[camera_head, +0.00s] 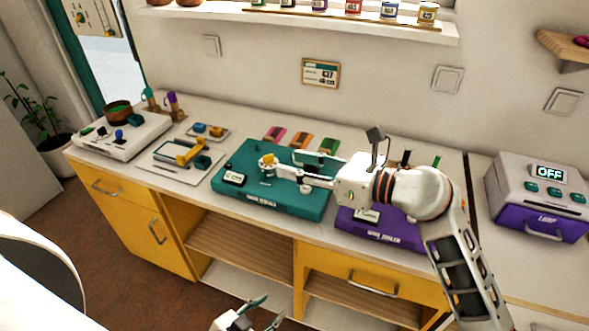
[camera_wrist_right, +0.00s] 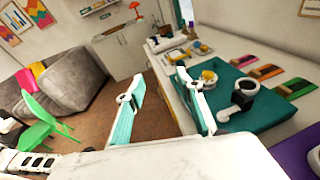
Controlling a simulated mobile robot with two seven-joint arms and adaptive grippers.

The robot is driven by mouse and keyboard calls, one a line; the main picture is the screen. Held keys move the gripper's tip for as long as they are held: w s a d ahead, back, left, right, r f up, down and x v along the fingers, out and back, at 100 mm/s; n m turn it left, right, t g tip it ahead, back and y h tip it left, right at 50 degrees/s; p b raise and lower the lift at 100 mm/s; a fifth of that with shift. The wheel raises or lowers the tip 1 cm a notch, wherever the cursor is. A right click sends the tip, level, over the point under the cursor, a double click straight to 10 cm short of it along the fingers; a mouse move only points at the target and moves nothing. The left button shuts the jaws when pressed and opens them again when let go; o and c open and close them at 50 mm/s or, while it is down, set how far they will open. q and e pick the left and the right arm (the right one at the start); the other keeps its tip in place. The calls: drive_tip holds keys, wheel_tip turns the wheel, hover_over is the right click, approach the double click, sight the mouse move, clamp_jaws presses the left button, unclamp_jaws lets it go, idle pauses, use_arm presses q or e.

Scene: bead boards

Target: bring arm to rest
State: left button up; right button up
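My right gripper (camera_head: 286,164) reaches in from the right over the teal board (camera_head: 268,198), its fingers apart. In the right wrist view my right gripper (camera_wrist_right: 160,103) has two teal-padded fingers spread wide with nothing between them. A yellow piece (camera_head: 267,160) is on the teal board near the fingertips; it also shows in the right wrist view (camera_wrist_right: 209,77). Whether the fingers touch the board cannot be told. My left gripper (camera_head: 262,312) is at the bottom edge of the head view, low in front of the counter, with its fingers apart and empty.
A purple board (camera_head: 384,232) lies right of the teal one, partly behind my right arm. A purple-and-grey box reading OFF (camera_head: 543,193) stands farther right. A white tray with a yellow-handled item (camera_head: 188,152) and a white panel (camera_head: 122,138) are at left. Coloured blocks lie behind.

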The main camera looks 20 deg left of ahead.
drive_tip(key=shift+s+a+g, duration=0.3)
drive_tip(key=shift+s, duration=0.1)
